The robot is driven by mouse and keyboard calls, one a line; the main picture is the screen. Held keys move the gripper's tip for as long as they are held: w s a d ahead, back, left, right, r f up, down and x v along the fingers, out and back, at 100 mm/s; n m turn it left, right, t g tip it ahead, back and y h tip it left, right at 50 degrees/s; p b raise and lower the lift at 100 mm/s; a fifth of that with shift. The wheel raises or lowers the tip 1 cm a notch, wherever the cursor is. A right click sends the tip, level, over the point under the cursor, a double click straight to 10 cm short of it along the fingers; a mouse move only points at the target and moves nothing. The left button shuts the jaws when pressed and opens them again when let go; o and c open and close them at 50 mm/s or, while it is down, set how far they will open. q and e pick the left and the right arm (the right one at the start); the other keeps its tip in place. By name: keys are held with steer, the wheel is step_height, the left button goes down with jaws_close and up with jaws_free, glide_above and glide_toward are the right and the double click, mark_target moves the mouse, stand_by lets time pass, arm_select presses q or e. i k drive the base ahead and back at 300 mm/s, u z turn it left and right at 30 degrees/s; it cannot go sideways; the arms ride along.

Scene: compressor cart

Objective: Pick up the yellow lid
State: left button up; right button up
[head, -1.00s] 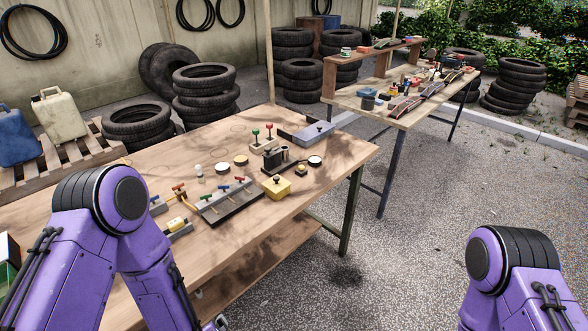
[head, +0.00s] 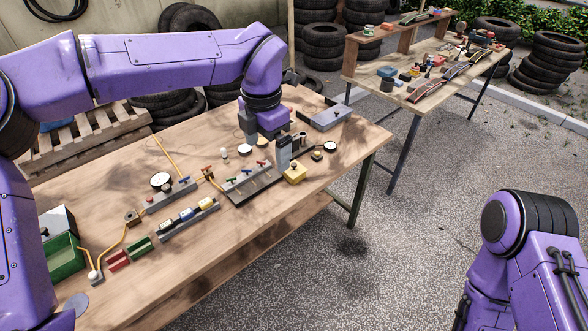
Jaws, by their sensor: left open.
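The yellow lid (head: 294,174), a small yellow block-like piece with a dark knob on top, sits at the front right edge of the near workbench. My left gripper (head: 268,146) is open and hangs above the bench, pointing down, behind and to the left of the lid. It appears apart from the lid and holds nothing that I can see. My right gripper is out of view; only part of that arm shows at the lower right.
The workbench (head: 110,190) also holds a row of levers (head: 248,182) left of the lid, a grey box (head: 325,117) behind it, a white round dial (head: 330,146) and a green bin (head: 64,258). A second table (head: 433,98) stands behind.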

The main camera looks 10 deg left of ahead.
mark_target(296, 169)
steer(key=i, duration=1)
